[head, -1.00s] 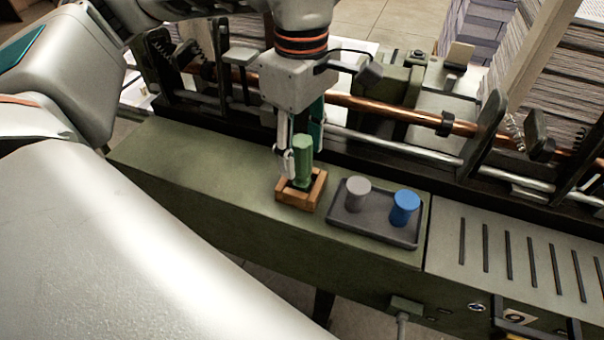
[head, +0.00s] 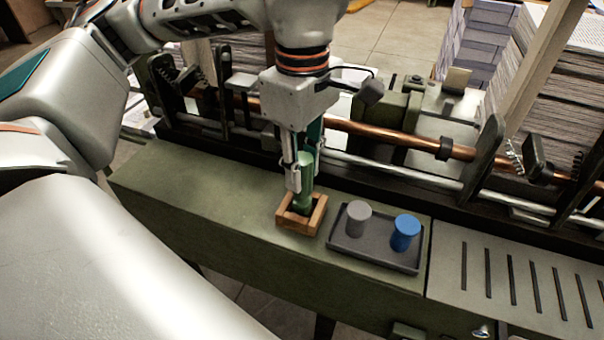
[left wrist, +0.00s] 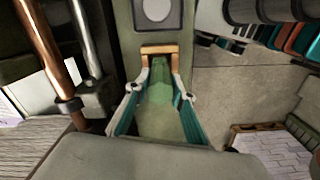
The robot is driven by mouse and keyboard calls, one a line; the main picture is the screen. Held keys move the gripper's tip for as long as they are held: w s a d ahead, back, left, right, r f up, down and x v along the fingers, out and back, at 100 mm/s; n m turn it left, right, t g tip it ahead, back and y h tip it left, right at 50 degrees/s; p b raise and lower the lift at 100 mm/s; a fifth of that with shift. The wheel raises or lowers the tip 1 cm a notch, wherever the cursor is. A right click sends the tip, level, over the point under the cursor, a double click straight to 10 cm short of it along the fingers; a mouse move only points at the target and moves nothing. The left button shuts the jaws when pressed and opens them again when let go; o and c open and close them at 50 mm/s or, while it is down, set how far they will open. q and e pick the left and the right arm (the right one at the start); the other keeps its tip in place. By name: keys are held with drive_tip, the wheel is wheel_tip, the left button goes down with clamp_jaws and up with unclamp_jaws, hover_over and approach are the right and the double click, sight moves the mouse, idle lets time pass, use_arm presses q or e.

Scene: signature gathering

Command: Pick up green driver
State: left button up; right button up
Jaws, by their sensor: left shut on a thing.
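The green driver (head: 304,185) is upright between the fingers of my left gripper (head: 300,172) in the head view. The gripper is shut on it. The driver's lower end is at the opening of a small square wooden holder (head: 316,217); I cannot tell whether its tip is still inside. In the left wrist view, the green driver (left wrist: 160,108) lies between the two teal-lined fingertips, with the wooden holder (left wrist: 160,49) beyond it. My right gripper is not in view.
A dark tray (head: 375,257) just right of the holder carries a grey cylinder (head: 357,218) and a blue cylinder (head: 405,232). A copper rod (head: 400,138) and metal brackets run behind the gripper. The green ledge (head: 200,190) left of the holder is clear.

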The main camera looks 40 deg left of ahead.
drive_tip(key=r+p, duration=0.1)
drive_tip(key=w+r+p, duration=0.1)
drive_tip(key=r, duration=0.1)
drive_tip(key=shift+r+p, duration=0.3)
drive_tip(key=shift+p, duration=0.05)
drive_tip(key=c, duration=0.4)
use_arm(q)
wheel_tip(320, 180, up, 18)
drive_tip(key=shift+r, duration=0.2)
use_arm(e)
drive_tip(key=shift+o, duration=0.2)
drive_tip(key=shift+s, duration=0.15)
